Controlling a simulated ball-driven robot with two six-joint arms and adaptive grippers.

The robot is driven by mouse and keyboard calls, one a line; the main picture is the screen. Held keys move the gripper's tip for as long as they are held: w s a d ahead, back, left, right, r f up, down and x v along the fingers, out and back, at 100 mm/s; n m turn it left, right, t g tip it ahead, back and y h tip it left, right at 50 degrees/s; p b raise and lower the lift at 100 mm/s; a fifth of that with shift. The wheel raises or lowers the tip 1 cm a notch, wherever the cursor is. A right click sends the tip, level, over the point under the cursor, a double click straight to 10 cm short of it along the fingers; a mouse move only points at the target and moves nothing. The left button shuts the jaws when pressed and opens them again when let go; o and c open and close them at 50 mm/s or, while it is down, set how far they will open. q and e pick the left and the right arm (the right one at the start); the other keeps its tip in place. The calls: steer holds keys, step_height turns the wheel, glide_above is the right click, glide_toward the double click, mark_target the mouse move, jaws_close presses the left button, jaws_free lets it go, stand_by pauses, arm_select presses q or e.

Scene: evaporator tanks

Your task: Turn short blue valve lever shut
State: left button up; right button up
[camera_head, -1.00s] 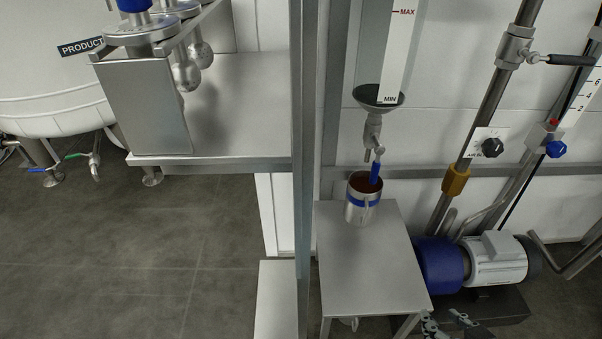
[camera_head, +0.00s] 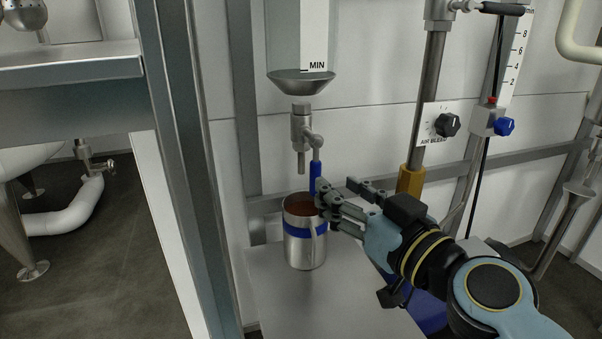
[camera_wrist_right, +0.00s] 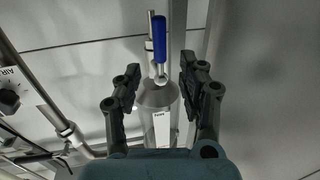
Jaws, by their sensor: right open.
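The short blue valve lever (camera_head: 315,176) hangs down from a steel valve (camera_head: 301,128) under the funnel outlet of the sight tank marked MIN. A steel mug (camera_head: 305,251) with a blue band and brown liquid stands below it. My right gripper (camera_head: 336,189) is just right of the lever's lower end, above the mug's right rim. Its fingers are apart. In the right wrist view the blue lever (camera_wrist_right: 159,38) lies ahead, between the lines of the two open fingers (camera_wrist_right: 160,75). I cannot tell whether a finger touches it. My left gripper is out of view.
The mug stands on a small steel table (camera_head: 262,290). A steel post (camera_head: 178,150) rises to the left. A pipe with a brass-coloured fitting (camera_head: 411,180), a black air bleed knob (camera_head: 447,125) and a blue knob (camera_head: 504,127) are to the right.

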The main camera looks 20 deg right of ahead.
mark_target(319, 174)
steer(key=x, duration=0.7)
steer(key=shift+w+p, duration=0.35)
steer(key=shift+p, duration=0.05)
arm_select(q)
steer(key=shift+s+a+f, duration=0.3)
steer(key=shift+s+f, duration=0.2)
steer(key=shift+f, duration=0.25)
arm_select(e)
jaws_close()
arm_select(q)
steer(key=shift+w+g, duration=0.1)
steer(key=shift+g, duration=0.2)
arm_select(e)
steer(key=shift+a+f, duration=0.1)
steer(key=shift+f, duration=0.1)
